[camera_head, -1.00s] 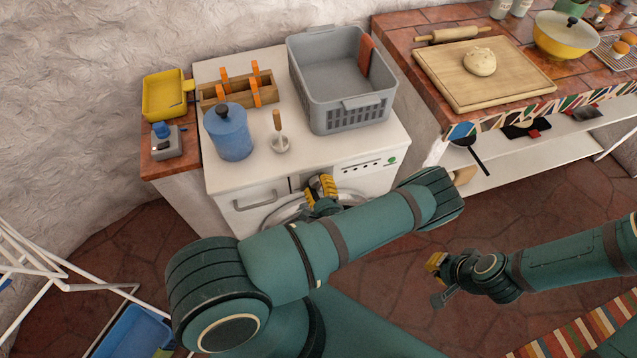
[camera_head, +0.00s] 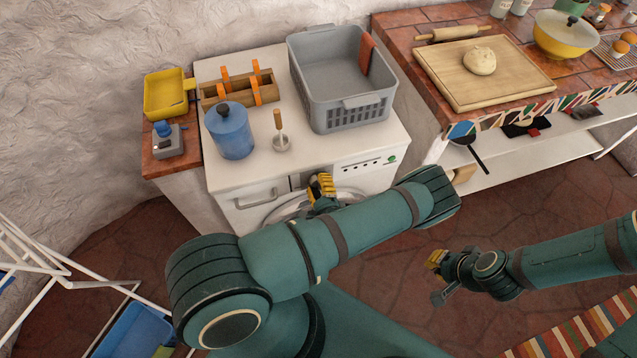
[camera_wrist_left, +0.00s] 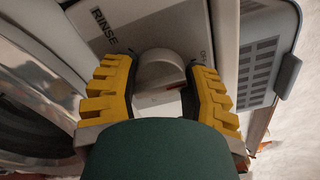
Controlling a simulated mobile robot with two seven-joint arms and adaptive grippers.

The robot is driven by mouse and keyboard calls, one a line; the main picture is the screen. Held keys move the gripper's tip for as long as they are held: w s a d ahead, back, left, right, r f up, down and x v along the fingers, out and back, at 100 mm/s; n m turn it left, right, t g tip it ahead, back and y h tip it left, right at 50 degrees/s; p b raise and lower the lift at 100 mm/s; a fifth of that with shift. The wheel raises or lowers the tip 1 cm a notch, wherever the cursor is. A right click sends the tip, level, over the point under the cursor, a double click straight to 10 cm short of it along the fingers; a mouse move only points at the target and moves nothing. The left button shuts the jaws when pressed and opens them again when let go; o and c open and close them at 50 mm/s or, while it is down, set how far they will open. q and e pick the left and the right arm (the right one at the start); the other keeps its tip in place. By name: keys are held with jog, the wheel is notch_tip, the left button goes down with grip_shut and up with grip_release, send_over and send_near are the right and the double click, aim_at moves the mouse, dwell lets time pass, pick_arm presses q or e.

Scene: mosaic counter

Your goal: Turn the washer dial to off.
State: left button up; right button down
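The white washing machine (camera_head: 225,183) stands against the wall. In the left wrist view its round pale dial (camera_wrist_left: 160,70) sits on a grey panel, with RINSE printed at its upper left and a partly hidden label, apparently OFF, at its right. A red mark shows low on the dial. My left gripper (camera_wrist_left: 160,84) has its yellow fingers on either side of the dial, very close to it; I cannot tell whether they press on it. In the head view the left gripper (camera_head: 322,187) hides the dial. My right gripper (camera_head: 437,279) is open and empty above the floor.
On the washer top stand a grey basket (camera_head: 345,118), a blue canister (camera_head: 229,132), a wooden holder (camera_head: 238,93) and a small wooden-handled tool (camera_head: 279,130). A tiled counter (camera_head: 400,45) stands to the right. A drying rack (camera_head: 55,285) is at lower left.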

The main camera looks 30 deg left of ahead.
pick_arm(q)
jog(key=o, duration=0.5)
jog(key=v, duration=1.2)
